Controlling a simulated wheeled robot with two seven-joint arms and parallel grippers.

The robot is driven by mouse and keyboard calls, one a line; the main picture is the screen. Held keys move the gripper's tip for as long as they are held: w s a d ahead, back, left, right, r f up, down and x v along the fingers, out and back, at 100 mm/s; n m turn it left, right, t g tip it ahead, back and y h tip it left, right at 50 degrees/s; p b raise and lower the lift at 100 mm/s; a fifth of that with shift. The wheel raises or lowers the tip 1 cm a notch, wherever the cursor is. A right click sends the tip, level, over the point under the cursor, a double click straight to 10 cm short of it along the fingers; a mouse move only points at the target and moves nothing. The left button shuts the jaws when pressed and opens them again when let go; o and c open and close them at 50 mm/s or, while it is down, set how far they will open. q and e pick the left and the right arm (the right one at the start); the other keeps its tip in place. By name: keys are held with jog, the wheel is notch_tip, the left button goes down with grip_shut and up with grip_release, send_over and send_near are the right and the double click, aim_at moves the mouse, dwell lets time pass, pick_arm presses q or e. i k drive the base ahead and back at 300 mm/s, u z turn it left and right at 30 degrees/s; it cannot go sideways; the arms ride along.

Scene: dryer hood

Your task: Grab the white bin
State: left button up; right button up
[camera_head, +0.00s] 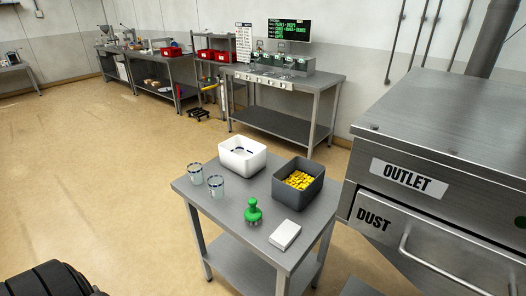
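The white bin (237,169) stands upright on the far left part of a small grey metal table (232,205). A dark slot or mark shows inside it, too small to make out. Neither of my grippers shows in the head view. Only a black ribbed part, perhaps mine, shows at the lower left corner, apart from the table. Nothing touches the bin from above.
Beside the bin are a dark grey bin (311,191) of yellow pieces and two glass jars (215,184). A green-handled brush (253,213) and white box (285,235) lie nearer. A metal dryer (450,140) blocks the right. Floor at left is clear.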

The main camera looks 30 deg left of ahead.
aim_at(245, 157)
jog(key=u, duration=2.65)
jog(key=i, duration=4.2)
jog(key=z, duration=2.65)
jog(key=i, duration=0.35)
jog(key=z, duration=0.1)
